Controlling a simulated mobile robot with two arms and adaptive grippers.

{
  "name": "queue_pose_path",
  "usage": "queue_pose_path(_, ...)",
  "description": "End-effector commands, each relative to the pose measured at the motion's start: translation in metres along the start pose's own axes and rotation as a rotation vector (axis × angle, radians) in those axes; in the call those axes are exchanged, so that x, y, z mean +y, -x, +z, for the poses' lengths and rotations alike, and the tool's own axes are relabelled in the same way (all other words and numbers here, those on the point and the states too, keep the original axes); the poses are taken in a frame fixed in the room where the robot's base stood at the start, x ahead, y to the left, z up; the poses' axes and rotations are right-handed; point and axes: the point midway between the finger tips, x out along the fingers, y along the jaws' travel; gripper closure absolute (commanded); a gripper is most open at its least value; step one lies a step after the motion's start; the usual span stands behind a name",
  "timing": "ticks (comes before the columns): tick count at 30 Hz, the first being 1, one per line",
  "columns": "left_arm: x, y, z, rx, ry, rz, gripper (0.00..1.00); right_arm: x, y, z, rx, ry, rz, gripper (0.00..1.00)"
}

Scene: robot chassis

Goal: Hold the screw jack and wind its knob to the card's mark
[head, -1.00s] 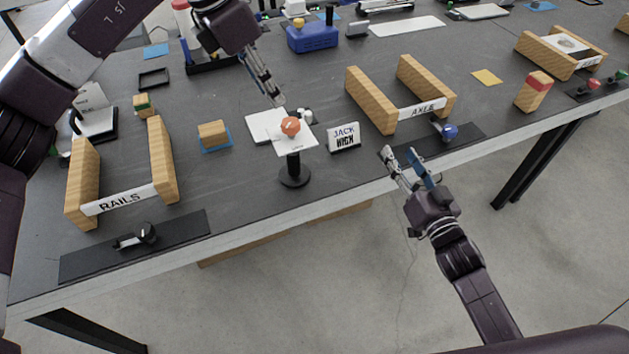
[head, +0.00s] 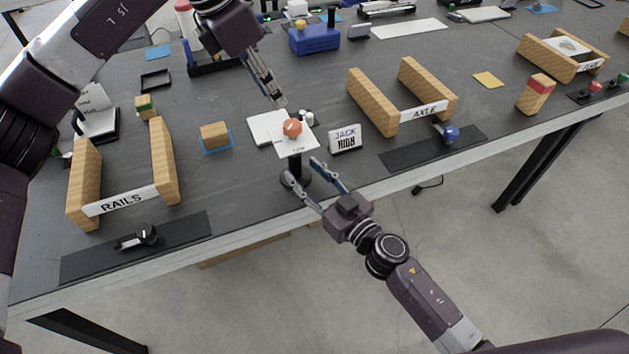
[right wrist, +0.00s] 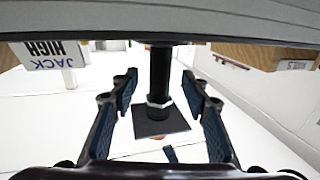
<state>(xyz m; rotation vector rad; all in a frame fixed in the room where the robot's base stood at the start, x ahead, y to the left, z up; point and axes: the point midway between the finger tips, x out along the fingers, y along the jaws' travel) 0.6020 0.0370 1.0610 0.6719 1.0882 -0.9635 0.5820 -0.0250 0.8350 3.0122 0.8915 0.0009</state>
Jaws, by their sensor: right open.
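The screw jack (head: 295,164) stands upright near the table's front edge, with a round black base, a dark column, a white plate (head: 283,148) and an orange knob (head: 292,127) on top. The card (head: 345,138) stands to its right and reads JACK HIGH; it appears inverted in the right wrist view (right wrist: 49,55). My left gripper (head: 281,103) is just behind and above the knob, apart from it; its finger gap is unclear. My right gripper (head: 303,171) is open, its fingers either side of the column (right wrist: 160,72), with visible gaps in the right wrist view.
The wooden RAILS frame (head: 163,160) is at left, and the AXLE frame (head: 372,103) at right. A black strip with a blue knob (head: 451,133) lies before AXLE. A small wooden block (head: 214,134) sits left of the jack. A white pad (head: 261,127) lies behind it.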

Motion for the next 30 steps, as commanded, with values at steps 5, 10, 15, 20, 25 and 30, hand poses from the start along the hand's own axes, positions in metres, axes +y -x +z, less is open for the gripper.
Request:
queue_pose_path(5,0.0,0.0,0.0,0.0,0.0,0.0,0.71,0.0,-0.027,-0.001,0.001,0.0,0.0,0.58)
queue_pose_path(10,0.0,0.0,0.0,0.0,0.0,0.0,0.71,-0.001,-0.04,0.0,0.0,-0.001,0.0,0.58)
queue_pose_path(15,0.0,0.0,0.0,0.0,0.0,0.0,0.71,0.0,-0.043,0.0,-0.001,-0.001,0.0,0.58)
queue_pose_path(20,0.0,0.0,0.0,0.0,0.0,0.0,0.71,0.0,-0.043,0.0,0.0,-0.001,0.0,0.59)
queue_pose_path(25,0.0,0.0,0.0,0.0,0.0,0.0,0.71,0.0,-0.043,0.0,0.0,-0.001,0.0,0.78)
queue_pose_path(30,0.0,0.0,0.0,0.0,0.0,0.0,0.71,0.0,-0.043,0.0,0.0,-0.001,0.0,0.96)
